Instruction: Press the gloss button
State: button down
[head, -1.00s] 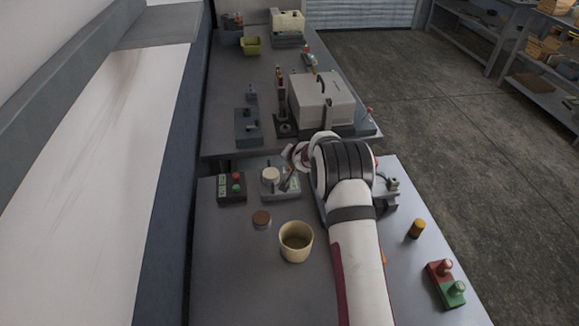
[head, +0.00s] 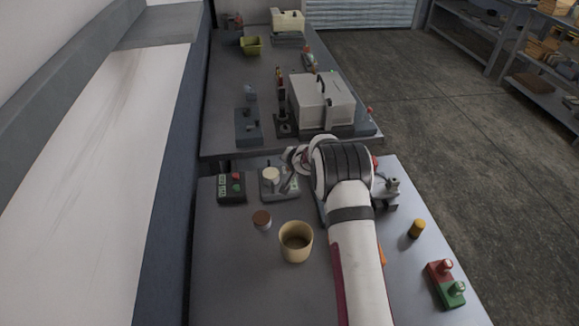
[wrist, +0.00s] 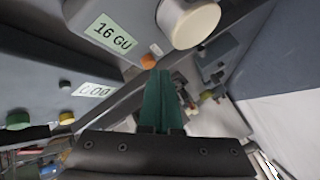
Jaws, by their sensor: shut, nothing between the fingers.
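The gloss meter (wrist: 105,28) is a grey box with a "16 GU" display. In the wrist view an orange button (wrist: 148,61) and a small pale button sit at its edge, beside a cream round top (wrist: 190,24). I cannot read which button is the gloss one. My gripper (wrist: 161,74) is shut and empty, its green fingertips close to the orange button; I cannot tell whether they touch. In the head view the meter (head: 268,194) stands left of my wrist, which partly covers the area.
A second box (wrist: 35,85) with a partly readable display and coloured buttons is beside the meter. The front left of the table is clear.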

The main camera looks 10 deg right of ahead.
aim_at(290, 172)
jog(key=shift+f, duration=0.5)
dwell(0.3)
jog(key=shift+r, duration=1)
jog(key=shift+r, duration=0.1)
jog(key=shift+r, duration=2.4)
